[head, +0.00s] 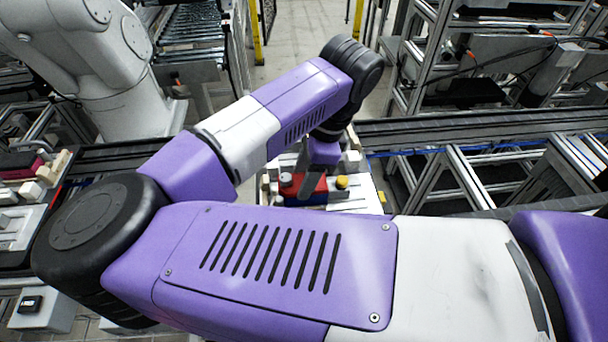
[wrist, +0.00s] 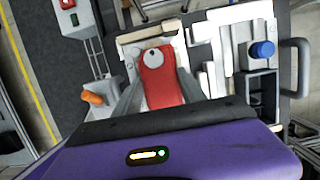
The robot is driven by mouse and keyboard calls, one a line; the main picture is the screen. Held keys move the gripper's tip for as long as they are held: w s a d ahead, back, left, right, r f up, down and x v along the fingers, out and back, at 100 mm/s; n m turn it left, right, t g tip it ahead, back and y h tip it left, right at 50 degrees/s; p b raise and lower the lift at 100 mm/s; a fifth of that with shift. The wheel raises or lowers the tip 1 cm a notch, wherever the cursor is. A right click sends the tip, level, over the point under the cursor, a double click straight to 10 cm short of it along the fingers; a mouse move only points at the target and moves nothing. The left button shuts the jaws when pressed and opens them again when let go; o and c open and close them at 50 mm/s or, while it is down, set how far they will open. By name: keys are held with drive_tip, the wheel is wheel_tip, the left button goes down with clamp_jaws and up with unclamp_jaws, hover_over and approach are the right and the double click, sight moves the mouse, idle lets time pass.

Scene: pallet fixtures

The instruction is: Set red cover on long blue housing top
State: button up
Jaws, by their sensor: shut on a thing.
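The red cover (wrist: 163,82) with a round white cap (wrist: 155,63) on its far end lies between the two grey fingers of my gripper (wrist: 160,78) in the wrist view. The fingers are shut on its sides. In the head view my gripper (head: 308,176) points down over the pallet, and the red cover (head: 290,185) shows on both sides of it. A strip of blue, likely the long blue housing (head: 318,200), shows just under the red. I cannot tell whether the two touch. In the wrist view the housing is hidden.
A yellow knob (head: 342,183) stands just right of the cover on the pale pallet (head: 362,199). In the wrist view a blue knob (wrist: 262,50) is on a fixture at the right, and an orange knob (wrist: 92,97) is at the left. Pale blocks stand close around the cover.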

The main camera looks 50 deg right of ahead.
drive_tip(key=o, duration=1.4)
drive_tip(key=shift+o, duration=0.2)
drive_tip(key=shift+b+v, duration=0.5)
drive_tip(key=shift+v, duration=3.45)
